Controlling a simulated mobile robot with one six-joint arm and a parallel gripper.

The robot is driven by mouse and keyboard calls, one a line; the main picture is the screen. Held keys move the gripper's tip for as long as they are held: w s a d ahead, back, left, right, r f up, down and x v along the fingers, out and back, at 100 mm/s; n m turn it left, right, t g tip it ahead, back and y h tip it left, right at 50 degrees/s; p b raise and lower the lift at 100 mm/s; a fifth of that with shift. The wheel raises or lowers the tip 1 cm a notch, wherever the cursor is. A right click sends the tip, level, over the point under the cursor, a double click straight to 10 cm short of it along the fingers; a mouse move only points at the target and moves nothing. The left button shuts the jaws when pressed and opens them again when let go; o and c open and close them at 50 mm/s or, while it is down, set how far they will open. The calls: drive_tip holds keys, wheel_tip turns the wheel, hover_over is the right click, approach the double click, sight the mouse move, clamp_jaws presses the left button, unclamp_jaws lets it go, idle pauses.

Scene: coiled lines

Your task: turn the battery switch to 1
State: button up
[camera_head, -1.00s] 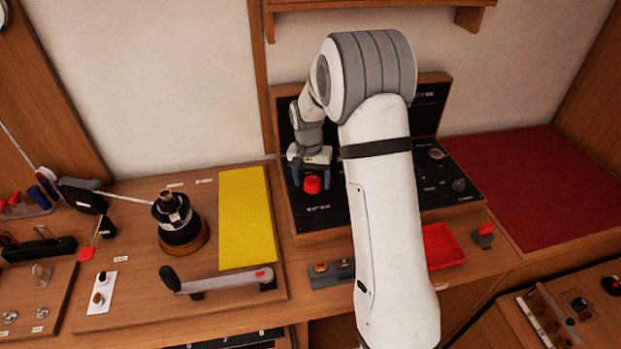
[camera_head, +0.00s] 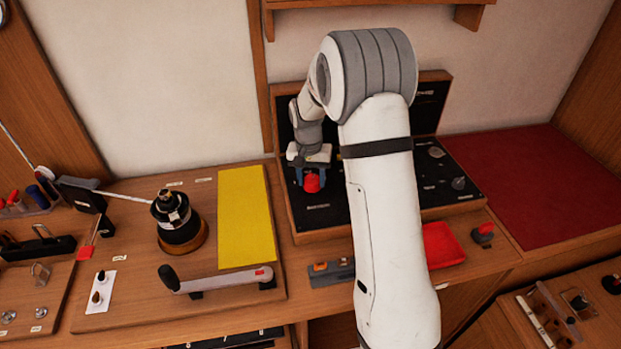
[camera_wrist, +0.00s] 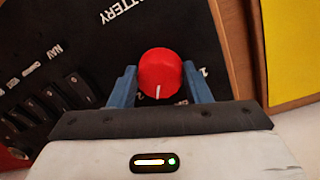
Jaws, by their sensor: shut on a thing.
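The battery switch is a round red knob (camera_head: 312,183) on the black panel (camera_head: 345,212) in the head view. In the wrist view the red knob (camera_wrist: 160,70) sits below the BATTERY lettering, with a white pointer line facing my gripper's palm. A "1" is printed just right of the knob, partly hidden by the right finger. My gripper (camera_wrist: 160,88) is shut on the knob, one blue finger on each side. In the head view my gripper (camera_head: 312,178) reaches down over the panel's left part.
A row of dark rocker switches (camera_wrist: 50,108) marked NAV lies left of the knob. The panel's wooden frame (camera_wrist: 236,45) is close on the right. A yellow sheet (camera_head: 246,215) and a lever handle (camera_head: 220,281) lie left of the panel. A red tray (camera_head: 442,245) stands in front.

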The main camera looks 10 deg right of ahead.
drive_tip(key=n+b, duration=0.2)
drive_tip(key=n, duration=0.2)
drive_tip(key=shift+f+n, duration=0.1)
drive_tip(key=shift+n, duration=0.3)
drive_tip(key=n+b, duration=0.1)
drive_tip(key=n, duration=0.3)
drive_tip(key=shift+d, duration=0.15)
drive_tip(key=n+b, duration=0.1)
drive_tip(key=n, duration=0.4)
drive_tip(key=shift+d+t, duration=0.1)
drive_tip(key=shift+t, duration=0.2)
drive_tip(key=shift+d+n+b, duration=0.1)
drive_tip(key=shift+n+b, duration=0.3)
drive_tip(key=shift+n, duration=1.9)
drive_tip(key=o, duration=1)
